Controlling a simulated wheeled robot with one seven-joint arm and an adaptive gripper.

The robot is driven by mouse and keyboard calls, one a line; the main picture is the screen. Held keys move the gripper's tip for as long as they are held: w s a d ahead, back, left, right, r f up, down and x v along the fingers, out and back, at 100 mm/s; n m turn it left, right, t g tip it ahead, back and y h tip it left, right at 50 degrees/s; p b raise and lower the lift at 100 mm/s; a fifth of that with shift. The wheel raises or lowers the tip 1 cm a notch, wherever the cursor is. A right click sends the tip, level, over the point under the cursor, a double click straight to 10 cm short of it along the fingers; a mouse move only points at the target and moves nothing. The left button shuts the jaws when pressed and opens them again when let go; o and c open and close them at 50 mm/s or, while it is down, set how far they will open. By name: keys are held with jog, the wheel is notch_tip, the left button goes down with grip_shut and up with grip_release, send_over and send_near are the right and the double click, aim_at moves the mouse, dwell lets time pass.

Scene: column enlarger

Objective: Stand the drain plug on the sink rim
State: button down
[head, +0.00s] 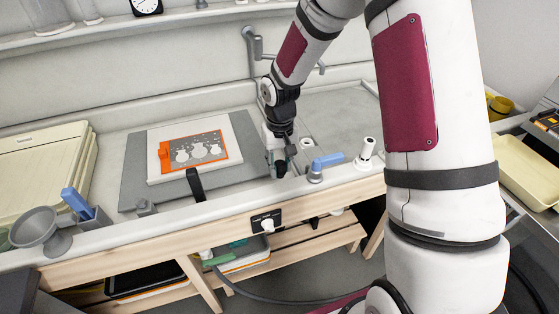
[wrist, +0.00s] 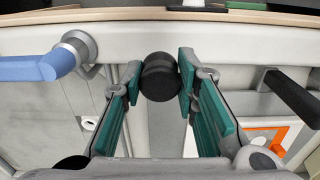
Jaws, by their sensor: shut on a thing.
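The drain plug (wrist: 159,77) is a short black rounded cylinder in the wrist view. My gripper (wrist: 160,82) is shut on it, with one green-padded finger at each side near the tips. In the head view my gripper (head: 279,163) points down at the inner side of the front sink rim (head: 240,199). There the plug is mostly hidden by the fingers. The pale sink rim (wrist: 215,38) also crosses the top of the wrist view, just beyond the plug. I cannot tell whether the plug touches it.
A blue-handled tap (head: 327,161) stands on the rim just right of my gripper, with a white-topped post (head: 367,148) beyond. A black handle (head: 195,183) is to the left, before an orange plate (head: 215,148) on a white board. The rim between handle and gripper looks clear.

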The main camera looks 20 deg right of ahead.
aim_at(280, 177)
jog(key=shift+f+b, duration=0.6)
jog(key=shift+f, duration=1.45)
jog(key=shift+f, duration=0.6)
dwell(0.5)
jog(key=c, duration=1.2)
grip_release()
jog(key=shift+r, duration=0.2)
jog(key=shift+r+p, duration=1.2)
jog(key=shift+r, duration=2.65)
jog(key=shift+r, duration=0.1)
notch_tip(280, 177, up, 12)
jog(key=shift+f, duration=0.1)
